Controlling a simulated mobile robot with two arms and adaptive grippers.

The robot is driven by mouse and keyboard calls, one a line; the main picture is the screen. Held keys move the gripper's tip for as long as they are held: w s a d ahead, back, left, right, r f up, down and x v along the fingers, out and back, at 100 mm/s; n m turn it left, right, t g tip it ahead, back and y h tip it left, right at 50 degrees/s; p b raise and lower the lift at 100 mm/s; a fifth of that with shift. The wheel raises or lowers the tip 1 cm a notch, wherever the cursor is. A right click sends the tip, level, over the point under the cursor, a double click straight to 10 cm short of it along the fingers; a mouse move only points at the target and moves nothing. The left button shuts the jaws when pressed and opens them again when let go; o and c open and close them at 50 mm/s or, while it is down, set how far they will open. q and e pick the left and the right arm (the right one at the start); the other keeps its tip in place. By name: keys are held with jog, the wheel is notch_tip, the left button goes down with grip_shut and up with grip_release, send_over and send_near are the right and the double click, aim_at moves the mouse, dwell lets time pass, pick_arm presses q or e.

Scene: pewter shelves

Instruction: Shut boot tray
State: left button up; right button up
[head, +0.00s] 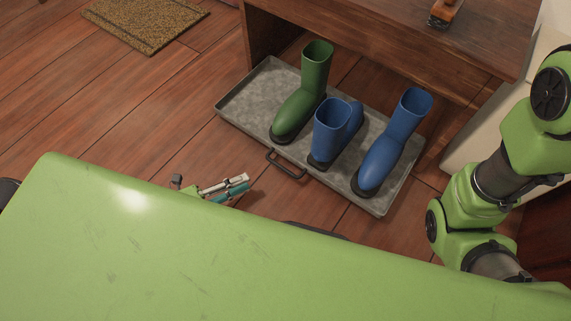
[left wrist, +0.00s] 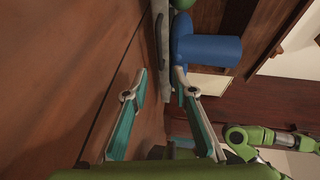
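The grey metal boot tray (head: 240,104) sticks out from under the wooden bench, its back part beneath the bench. It holds a green pair-less boot (head: 305,95) and two blue boots (head: 332,128) (head: 398,138), all upright. A dark bar handle (head: 285,165) is on its front edge. My left gripper (head: 246,181) is left of and a little in front of the handle, apart from it and empty. In the left wrist view my gripper's teal-padded fingers (left wrist: 162,73) are spread, with the tray's edge (left wrist: 161,35) and a blue boot (left wrist: 207,50) ahead. My right gripper is out of view.
The wooden bench (head: 400,40) stands behind the tray, with a small orange-brown object (head: 445,12) on top. A doormat (head: 145,22) lies at upper left. A pale piece of furniture (head: 485,125) is right of the tray. The wooden floor left of the tray is clear.

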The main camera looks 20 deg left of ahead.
aim_at(281, 167)
pick_arm(q)
jog(key=shift+w+d+f, duration=0.1)
jog(key=shift+w+f, duration=0.15)
jog(key=b+x, duration=0.7)
jog(key=x, duration=0.5)
jog(key=shift+f, duration=0.1)
jog(key=shift+w+d+b, duration=0.3)
jog(key=shift+d, duration=0.1)
grip_shut()
